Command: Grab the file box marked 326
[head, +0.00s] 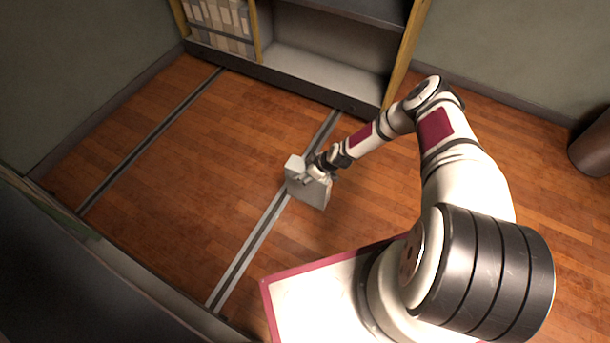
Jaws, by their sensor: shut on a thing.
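A pale grey-white file box (308,190) hangs at the end of my arm, over the floor and the middle floor rail. My gripper (312,174) is shut on the file box near its upper edge. The box is slightly tilted in the picture. No number can be read on it from here, so I cannot tell whether it is marked 326. My gripper's fingers are small and partly hidden by the wrist.
A shelf unit (320,71) stands at the back, with several file boxes (219,20) in its left bay and an empty lower right bay. Metal rails (150,139) cross the wooden floor. A dark bin (592,150) stands far right. Dark shelving fills the lower left.

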